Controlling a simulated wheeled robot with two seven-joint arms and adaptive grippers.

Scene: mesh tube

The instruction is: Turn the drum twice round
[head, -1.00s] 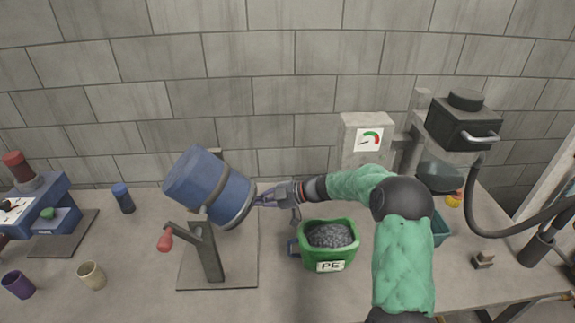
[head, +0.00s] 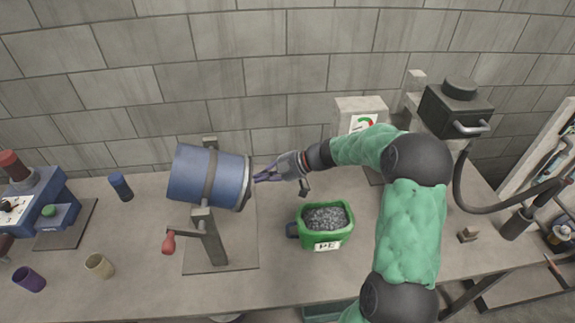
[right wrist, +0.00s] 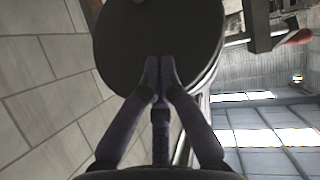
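The blue drum (head: 190,176) lies nearly level in a grey stand (head: 215,240) on the bench, its rimmed end facing right. A crank with a red knob (head: 168,243) hangs at the stand's lower left; the knob also shows in the right wrist view (right wrist: 300,37). My right gripper (head: 257,178) is just right of the drum's rimmed end, with its fingers together and nothing seen between them. In the right wrist view my fingertips (right wrist: 160,65) lie in front of the dark round end (right wrist: 155,30); I cannot tell whether they touch. My left gripper is out of view.
A green bin (head: 345,234) marked PE, filled with grey granules, stands below my right forearm. A blue cylinder (head: 120,187), a cream cup (head: 98,266) and a purple cup (head: 29,279) stand at left. A gauge box (head: 362,110) stands behind my right arm.

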